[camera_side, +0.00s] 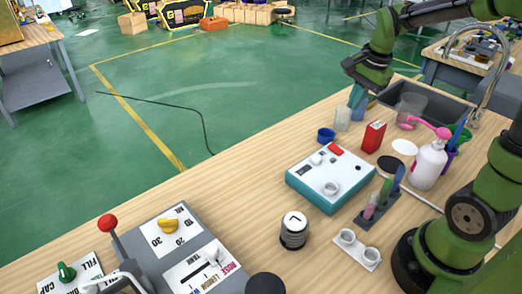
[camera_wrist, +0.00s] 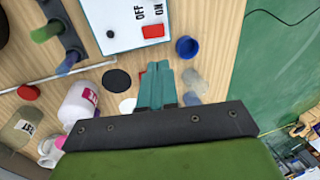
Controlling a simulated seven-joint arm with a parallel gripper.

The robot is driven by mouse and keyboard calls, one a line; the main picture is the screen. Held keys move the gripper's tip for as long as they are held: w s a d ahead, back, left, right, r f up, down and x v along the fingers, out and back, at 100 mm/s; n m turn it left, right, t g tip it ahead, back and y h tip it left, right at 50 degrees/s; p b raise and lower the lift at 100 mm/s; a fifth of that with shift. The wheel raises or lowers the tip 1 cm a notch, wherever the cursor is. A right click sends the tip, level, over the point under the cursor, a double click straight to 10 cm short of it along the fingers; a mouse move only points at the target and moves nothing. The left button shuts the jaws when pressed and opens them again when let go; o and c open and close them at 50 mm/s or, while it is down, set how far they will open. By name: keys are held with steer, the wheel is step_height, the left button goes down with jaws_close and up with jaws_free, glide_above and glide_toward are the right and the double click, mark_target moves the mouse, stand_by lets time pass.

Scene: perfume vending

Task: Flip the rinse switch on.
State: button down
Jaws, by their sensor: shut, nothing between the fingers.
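A box with a white top and teal sides (camera_side: 308,187) stands on the wooden table. A small red switch (camera_side: 336,149) sits at its far corner. In the wrist view the white top (camera_wrist: 118,12) shows the words OFF and ON, and the red switch (camera_wrist: 152,31) is beside ON. I cannot tell which way it is set, and I can read no rinse label. My gripper (camera_side: 357,98) is above the table's far side, beyond the box and near the sink. In the wrist view its teal fingers (camera_wrist: 156,78) are together and empty, apart from the switch.
A tube rack (camera_side: 365,218) is at the box's right. Bare table lies left of the box.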

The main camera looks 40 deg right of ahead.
mark_target(334, 146)
steer(key=shift+s, duration=0.1)
steer(key=shift+a+f, duration=0.1)
steer(key=x, duration=1.4)
steer(key=shift+w+f+g, duration=0.25)
steer(key=shift+g, duration=0.15)
steer(key=shift+s, duration=0.1)
